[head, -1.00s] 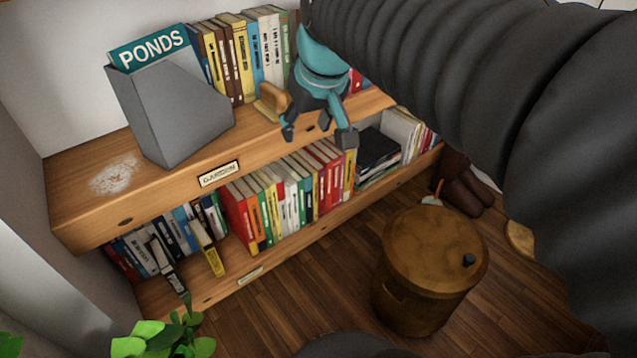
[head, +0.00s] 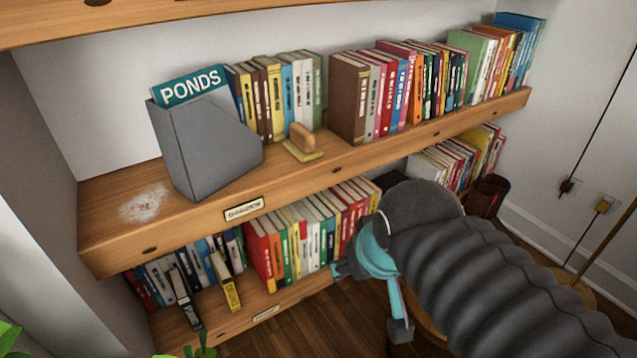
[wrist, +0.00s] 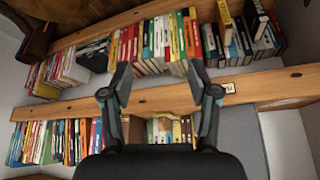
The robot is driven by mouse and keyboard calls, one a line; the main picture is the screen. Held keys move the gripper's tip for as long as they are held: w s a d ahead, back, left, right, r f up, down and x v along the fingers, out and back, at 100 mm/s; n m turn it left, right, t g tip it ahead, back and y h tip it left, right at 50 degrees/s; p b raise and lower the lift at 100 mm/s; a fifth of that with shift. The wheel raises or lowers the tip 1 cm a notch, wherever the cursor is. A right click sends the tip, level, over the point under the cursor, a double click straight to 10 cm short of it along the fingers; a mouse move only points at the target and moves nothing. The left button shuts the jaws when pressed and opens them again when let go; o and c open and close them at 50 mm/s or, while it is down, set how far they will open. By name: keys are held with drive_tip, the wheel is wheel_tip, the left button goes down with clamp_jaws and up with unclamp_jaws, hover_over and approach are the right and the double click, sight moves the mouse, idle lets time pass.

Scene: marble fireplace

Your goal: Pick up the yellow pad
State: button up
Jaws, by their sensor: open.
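The yellow pad (head: 303,152) lies on the upper wooden shelf. It has a flat yellow base and an upright rounded wooden handle, and stands in front of a row of books, to the right of the grey file holder. My gripper (head: 370,300) is open and empty in the head view, lower and to the right of the pad, apart from it and in front of the lower shelf. In the wrist view my gripper's two spread fingers (wrist: 161,95) frame the shelf edge and books; I cannot clearly make out the pad there.
The grey file holder (head: 203,148) with a teal "PONDS" book stands left of the pad. A large brown book (head: 349,100) stands to its right. The shelf front (head: 215,208) is clear near the pad. Books fill the lower shelf; another shelf (head: 200,12) runs above.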

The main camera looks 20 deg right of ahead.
wheel_tip(320, 180, down, 2)
drive_tip(key=w+g, duration=0.1)
drive_tip(key=w, duration=0.1)
drive_tip(key=n+t+y+b, duration=0.2)
drive_tip(key=n, duration=0.2)
approach(302, 128)
drive_tip(key=x, duration=0.7)
drive_tip(key=shift+w+d+f+b, duration=0.15)
drive_tip(key=shift+d+f+b, duration=0.05)
drive_tip(key=shift+d+b, duration=0.1)
drive_tip(key=shift+a+x, duration=0.2)
drive_tip(key=shift+x, duration=1.15)
drive_tip(key=shift+a+x, duration=0.2)
drive_tip(key=shift+x, duration=1.15)
clamp_jaws()
